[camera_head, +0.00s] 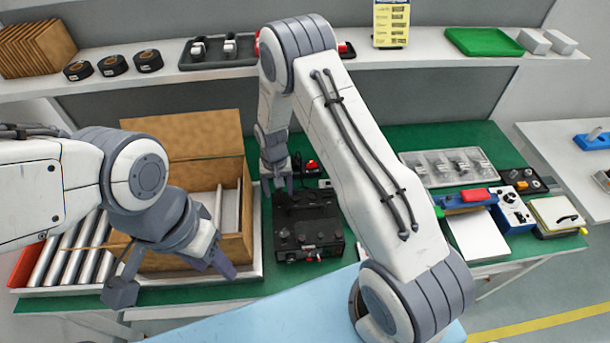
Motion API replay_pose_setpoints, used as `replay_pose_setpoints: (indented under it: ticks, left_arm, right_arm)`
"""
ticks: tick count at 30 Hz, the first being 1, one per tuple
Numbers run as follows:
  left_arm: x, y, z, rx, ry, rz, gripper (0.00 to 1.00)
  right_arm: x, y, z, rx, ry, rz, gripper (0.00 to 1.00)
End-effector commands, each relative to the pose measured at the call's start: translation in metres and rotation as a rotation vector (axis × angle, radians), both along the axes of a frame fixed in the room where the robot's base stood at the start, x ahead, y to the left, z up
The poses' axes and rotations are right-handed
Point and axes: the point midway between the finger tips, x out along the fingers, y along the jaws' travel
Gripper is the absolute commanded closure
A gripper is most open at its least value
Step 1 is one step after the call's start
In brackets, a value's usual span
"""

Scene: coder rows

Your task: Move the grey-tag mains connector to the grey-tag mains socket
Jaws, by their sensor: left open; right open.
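A black coder unit (308,236) with small knobs or fittings stands on the green bench at the middle. Behind it are a small black block with a red part (312,166) and a small pale piece (325,184). I cannot make out a grey tag, nor tell which piece is the mains connector or socket; my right arm hides part of this area. My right gripper (277,186) is open, pointing down at the back left of the black unit. My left gripper (172,280) is open and empty in front of the cardboard box, fingers wide apart.
An open cardboard box (190,143) stands on a roller conveyor (70,252) at the left. A clear compartment tray (430,175), a blue-and-white meter (512,208) and a clipboard (558,213) lie at the right. A shelf (440,52) runs along the back.

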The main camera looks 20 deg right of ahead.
Motion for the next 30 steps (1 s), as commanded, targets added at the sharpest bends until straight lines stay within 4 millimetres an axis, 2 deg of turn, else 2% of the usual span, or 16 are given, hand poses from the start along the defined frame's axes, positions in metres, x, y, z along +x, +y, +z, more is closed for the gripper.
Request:
replay_pose_setpoints:
  ticks: [13,18,24,27,30]
  left_arm:
    - [0.000,0.000,-0.023,0.000,0.000,-0.001,0.50]
    - [0.000,0.000,-0.025,0.000,0.000,-0.001,0.50]
    - [0.000,0.000,-0.024,0.000,0.000,-0.002,0.50]
    - [0.000,0.000,-0.025,0.000,0.000,-0.001,0.50]
    - [0.000,0.000,-0.025,0.000,0.000,-0.001,0.50]
  right_arm:
    - [0.001,0.000,0.079,0.001,-0.005,0.000,0.33]
    - [0.000,0.000,0.092,0.000,-0.002,0.000,0.33]
    - [-0.001,0.001,0.096,0.001,-0.001,0.003,0.33]
    - [-0.008,0.010,0.108,0.003,-0.005,0.038,0.33]
    - [-0.030,0.032,0.135,0.011,-0.015,0.123,0.33]
